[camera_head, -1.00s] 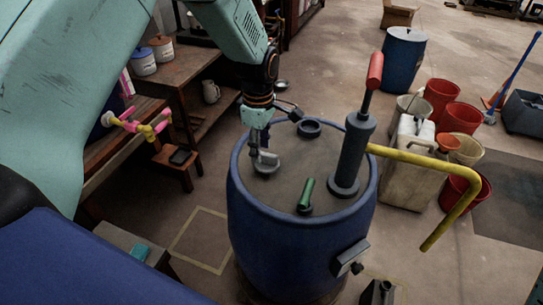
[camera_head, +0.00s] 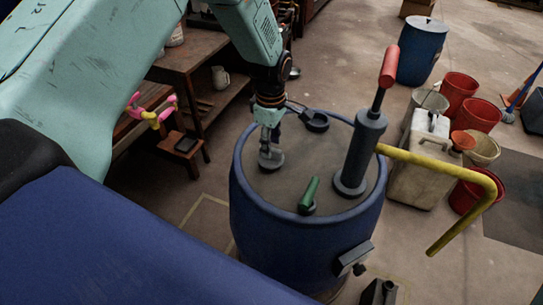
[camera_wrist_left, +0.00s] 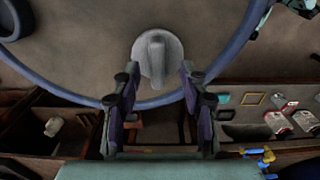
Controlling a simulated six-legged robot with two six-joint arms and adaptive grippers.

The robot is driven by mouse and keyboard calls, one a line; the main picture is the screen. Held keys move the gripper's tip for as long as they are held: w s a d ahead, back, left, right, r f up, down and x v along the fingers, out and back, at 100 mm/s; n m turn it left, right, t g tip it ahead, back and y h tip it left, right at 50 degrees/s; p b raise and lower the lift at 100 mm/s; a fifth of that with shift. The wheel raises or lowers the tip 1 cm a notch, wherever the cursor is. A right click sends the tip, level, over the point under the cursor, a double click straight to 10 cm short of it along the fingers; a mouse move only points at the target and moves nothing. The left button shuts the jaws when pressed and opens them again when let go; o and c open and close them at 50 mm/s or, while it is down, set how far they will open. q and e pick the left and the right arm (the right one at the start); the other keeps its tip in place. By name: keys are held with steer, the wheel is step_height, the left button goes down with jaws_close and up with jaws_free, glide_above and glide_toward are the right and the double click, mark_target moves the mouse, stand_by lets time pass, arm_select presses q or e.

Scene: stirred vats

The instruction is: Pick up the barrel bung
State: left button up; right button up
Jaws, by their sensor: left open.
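The barrel bung (camera_head: 271,161), a grey round cap with a raised grip, sits on the lid of the blue barrel (camera_head: 300,242), left of the green handle. In the left wrist view the bung (camera_wrist_left: 157,50) lies at the top centre, just beyond the fingertips. My left gripper (camera_head: 270,146) points down over the bung. Its two fingers stand apart, one to each side of the bung's near edge in the wrist view (camera_wrist_left: 158,80). Nothing is held between them. Whether the fingers touch the lid cannot be told. My right gripper is not in view.
On the lid are a green handle (camera_head: 309,195), a black ring (camera_head: 316,121) and a tall grey pump (camera_head: 359,150) with a red grip and yellow spout (camera_head: 470,175). A pale jerrycan (camera_head: 418,175) and red buckets (camera_head: 459,94) stand to the right. A wooden shelf (camera_head: 190,75) is behind left.

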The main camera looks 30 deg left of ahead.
mark_target(277, 158)
arm_select(q)
steer(key=f, duration=0.3)
steer(key=shift+w+a+f, duration=0.1)
steer(key=shift+w, duration=0.15)
steer(key=shift+s, duration=0.25)
steer(key=shift+w, duration=0.25)
steer(key=c, duration=0.5)
steer(key=shift+s, duration=0.2)
jaws_close()
steer(key=shift+w, duration=0.15)
